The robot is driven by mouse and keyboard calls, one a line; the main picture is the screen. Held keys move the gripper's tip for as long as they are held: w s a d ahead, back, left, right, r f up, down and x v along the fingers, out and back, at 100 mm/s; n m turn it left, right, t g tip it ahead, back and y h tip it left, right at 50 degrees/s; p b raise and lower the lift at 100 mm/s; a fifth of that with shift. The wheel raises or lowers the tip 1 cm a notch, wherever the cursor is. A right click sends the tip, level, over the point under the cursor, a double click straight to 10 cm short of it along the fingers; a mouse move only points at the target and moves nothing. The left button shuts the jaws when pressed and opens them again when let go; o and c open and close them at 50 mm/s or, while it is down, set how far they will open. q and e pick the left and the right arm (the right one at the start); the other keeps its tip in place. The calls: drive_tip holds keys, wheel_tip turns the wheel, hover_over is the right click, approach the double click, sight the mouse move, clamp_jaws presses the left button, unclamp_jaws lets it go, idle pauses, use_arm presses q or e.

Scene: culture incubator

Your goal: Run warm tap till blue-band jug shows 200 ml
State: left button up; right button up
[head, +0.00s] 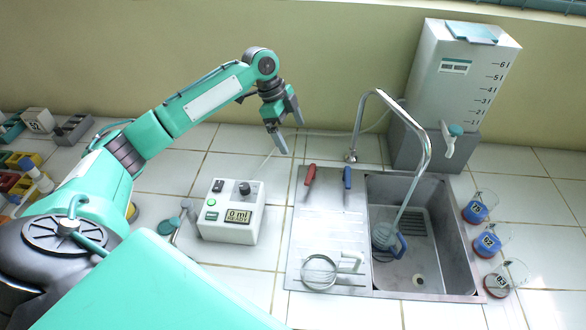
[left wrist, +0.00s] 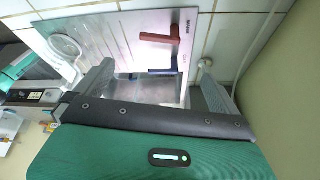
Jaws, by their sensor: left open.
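The red tap lever (head: 309,175) and blue tap lever (head: 347,178) stand at the back of the drainboard. They also show in the left wrist view, red (left wrist: 158,36) and blue (left wrist: 166,71). The curved metal spout (head: 405,113) arches over the sink; a pale line, seemingly water, runs from it toward a jug with blue on it (head: 384,236) in the basin. Its level is unreadable. Another clear jug with a pale handle (head: 319,271) is on the drainboard. My left gripper (head: 289,128) is open and empty above and behind the levers. My right gripper is out of view.
A white box (head: 230,211) with a display reading 0 ml stands left of the drainboard (head: 300,240). A graduated white tank (head: 462,85) with a small tap stands behind the sink. Several labelled beakers (head: 486,238) line the sink's right side.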

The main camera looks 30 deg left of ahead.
use_arm(q)
drive_tip(key=p, duration=0.3)
approach(310, 172)
drive_tip(key=shift+n, duration=0.3)
drive_tip(key=x, duration=0.6)
drive_tip(key=shift+s+f, duration=0.1)
drive_tip(key=shift+x, duration=0.8)
drive_tip(key=shift+c, duration=0.4)
